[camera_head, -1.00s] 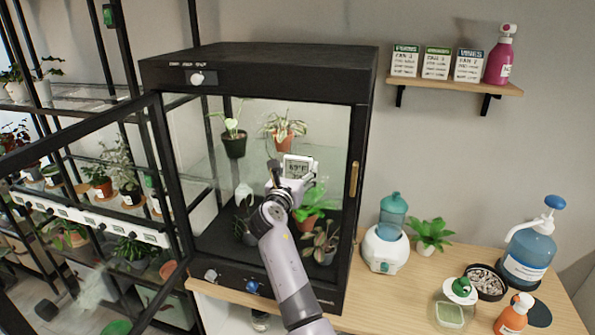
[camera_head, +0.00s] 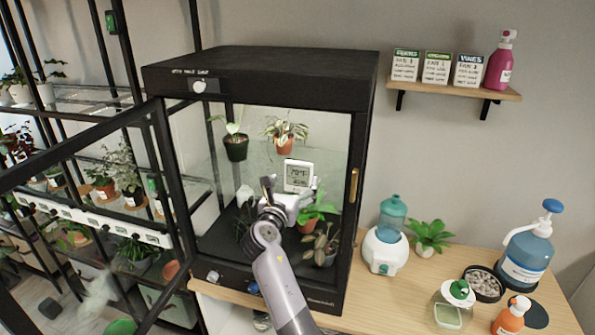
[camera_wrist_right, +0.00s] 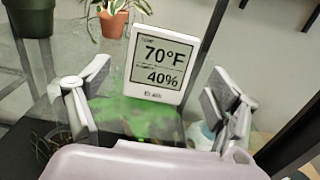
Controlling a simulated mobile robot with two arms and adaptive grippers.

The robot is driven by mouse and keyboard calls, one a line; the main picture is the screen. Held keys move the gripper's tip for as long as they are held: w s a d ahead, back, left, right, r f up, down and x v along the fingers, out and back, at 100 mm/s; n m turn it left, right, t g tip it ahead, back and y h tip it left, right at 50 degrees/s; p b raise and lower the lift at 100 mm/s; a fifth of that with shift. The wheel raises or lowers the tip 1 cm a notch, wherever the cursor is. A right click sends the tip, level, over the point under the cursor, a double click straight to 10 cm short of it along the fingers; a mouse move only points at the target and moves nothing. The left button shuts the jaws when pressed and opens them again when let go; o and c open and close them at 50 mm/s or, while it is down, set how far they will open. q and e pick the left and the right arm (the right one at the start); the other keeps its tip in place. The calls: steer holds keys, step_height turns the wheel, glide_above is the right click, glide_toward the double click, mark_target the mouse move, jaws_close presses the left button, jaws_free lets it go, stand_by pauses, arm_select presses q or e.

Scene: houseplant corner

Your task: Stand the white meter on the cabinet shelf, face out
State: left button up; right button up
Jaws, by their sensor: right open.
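The white meter (camera_head: 298,176) stands upright inside the black cabinet (camera_head: 258,68), on what looks like its clear shelf (camera_wrist_right: 105,85). Its display faces out and reads 70°F and 40% in the right wrist view (camera_wrist_right: 161,66). My right gripper (camera_head: 289,188) is inside the cabinet, just in front of and below the meter. In the wrist view its fingers are spread wide on either side, apart from the meter. The meter's base and the shelf edge are hard to make out. My left gripper is not in view.
The cabinet's glass door (camera_head: 85,190) stands open at the left. Two potted plants (camera_head: 235,146) (camera_head: 285,135) are behind the meter, and more plants (camera_head: 319,243) sit on the cabinet floor. A white humidifier (camera_head: 385,249) with a blue tank stands right of the cabinet.

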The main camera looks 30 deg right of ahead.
steer(key=p+v, duration=0.2)
steer(key=v, duration=0.4)
steer(key=s+a+f+m+y, duration=0.1)
steer(key=a+f+y, duration=0.25)
steer(key=f, duration=0.85)
steer(key=s+a+f+m+y, duration=0.1)
steer(key=a+f+y, duration=0.25)
steer(key=f, duration=0.85)
steer(key=s+a+f+m+g+y, duration=0.15)
steer(key=s+f, duration=0.25)
steer(key=f, duration=0.4)
steer(key=s+a+f+m+g+y, duration=0.1)
steer(key=s+a+f+m, duration=0.1)
steer(key=s+f, duration=0.35)
steer(key=s+a+f+m+g+y, duration=0.25)
steer(key=s+f+m, duration=0.25)
steer(key=s+f, duration=0.65)
steer(key=s+f+m+g, duration=0.2)
steer(key=s+f+m, duration=0.2)
steer(key=s, duration=0.6)
steer(key=s+d+f+m+g+y, duration=0.1)
steer(key=s+f+m, duration=0.3)
steer(key=s, duration=0.7)
steer(key=s+d+f+m+g, duration=0.1)
steer(key=s+f+m, duration=0.4)
steer(key=s, duration=0.5)
steer(key=shift+s+f+g+y, duration=0.2)
steer(key=shift+f+g+y, duration=0.2)
steer(key=shift+f+g, duration=0.5)
steer(key=shift+f, duration=0.1)
